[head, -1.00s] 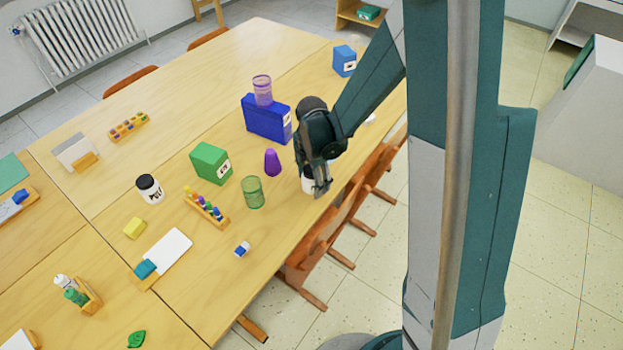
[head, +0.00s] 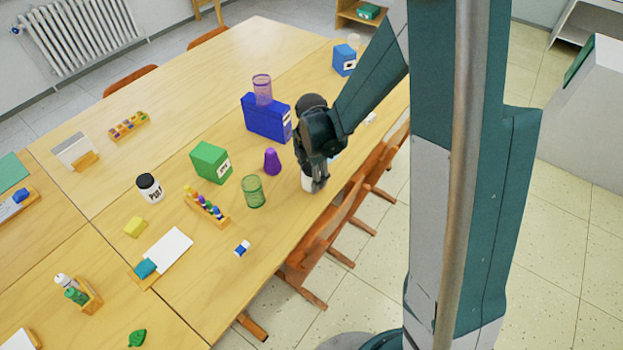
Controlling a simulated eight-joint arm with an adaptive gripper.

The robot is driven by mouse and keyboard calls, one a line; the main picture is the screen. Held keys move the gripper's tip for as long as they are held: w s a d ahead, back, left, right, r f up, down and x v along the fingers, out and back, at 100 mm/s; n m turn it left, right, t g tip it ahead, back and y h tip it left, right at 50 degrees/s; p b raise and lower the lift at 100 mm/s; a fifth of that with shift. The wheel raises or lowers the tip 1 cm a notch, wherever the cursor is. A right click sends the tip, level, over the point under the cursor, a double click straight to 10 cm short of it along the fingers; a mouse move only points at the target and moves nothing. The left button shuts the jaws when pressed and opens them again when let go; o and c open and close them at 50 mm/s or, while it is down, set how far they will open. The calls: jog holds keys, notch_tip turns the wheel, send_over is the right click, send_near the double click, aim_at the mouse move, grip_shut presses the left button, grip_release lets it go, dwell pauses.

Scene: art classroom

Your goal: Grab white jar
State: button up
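My gripper (head: 318,186) points down near the table's right edge. A white, jar-like thing (head: 307,183) stands on the table right at its fingers, mostly hidden behind them. The fingers look close to it or touching it, but I cannot tell whether they are closed on it. Another white jar with a black lid and dark lettering (head: 151,191) stands upright on the left part of the table, well away from my gripper.
A purple cone-like piece (head: 272,162), a green mesh cup (head: 253,192), a green box (head: 211,163) and a blue box (head: 266,119) with a purple cup (head: 262,90) stand left of my gripper. Wooden chairs (head: 325,240) line the table's right edge.

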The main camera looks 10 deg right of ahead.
jog(key=shift+r+p, duration=1)
jog(key=shift+r, duration=3.65)
